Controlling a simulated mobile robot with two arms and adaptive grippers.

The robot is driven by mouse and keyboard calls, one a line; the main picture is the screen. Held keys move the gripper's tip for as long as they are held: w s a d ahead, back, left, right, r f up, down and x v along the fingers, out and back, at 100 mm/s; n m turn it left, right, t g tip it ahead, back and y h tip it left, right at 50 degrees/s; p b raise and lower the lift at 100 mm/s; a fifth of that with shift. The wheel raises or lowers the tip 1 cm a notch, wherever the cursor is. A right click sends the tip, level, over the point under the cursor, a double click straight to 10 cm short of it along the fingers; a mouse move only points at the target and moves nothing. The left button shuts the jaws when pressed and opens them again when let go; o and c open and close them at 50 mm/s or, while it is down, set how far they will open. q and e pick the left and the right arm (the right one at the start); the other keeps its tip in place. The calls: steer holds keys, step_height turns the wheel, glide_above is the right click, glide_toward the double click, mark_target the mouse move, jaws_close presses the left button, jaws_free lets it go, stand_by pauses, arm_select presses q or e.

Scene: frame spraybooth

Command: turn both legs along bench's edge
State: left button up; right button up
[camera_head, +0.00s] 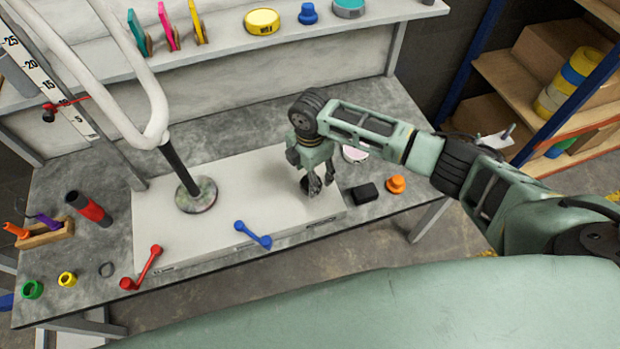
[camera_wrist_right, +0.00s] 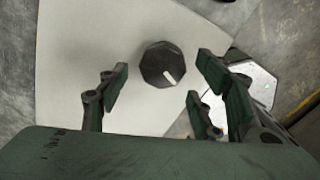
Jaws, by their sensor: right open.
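A red lever (camera_head: 147,269) lies at the front left edge of the pale slab (camera_head: 250,190) on the bench, angled toward the front left. A blue lever (camera_head: 254,236) sits at the slab's front edge, further right, angled toward the front right. I cannot tell whether either is what the task calls a leg. My right gripper (camera_head: 312,186) points down over the slab's right part, apart from both levers. In the right wrist view, my open right gripper (camera_wrist_right: 160,84) has a dark knob with a white mark (camera_wrist_right: 161,64) between its fingers; whether they touch is unclear. My left gripper is out of view.
A white tube frame (camera_head: 157,105) rises from a round stand base (camera_head: 196,195) on the slab. A black block (camera_head: 364,194) and an orange knob (camera_head: 396,185) lie right of the gripper. A red-black cylinder (camera_head: 89,208) and small rings lie at left. A shelf runs behind.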

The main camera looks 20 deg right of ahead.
steer(key=shift+f, duration=1.7)
steer(key=shift+c, duration=0.2)
steer(key=c, duration=1)
steer(key=shift+c, duration=0.2)
steer(key=shift+r, duration=0.1)
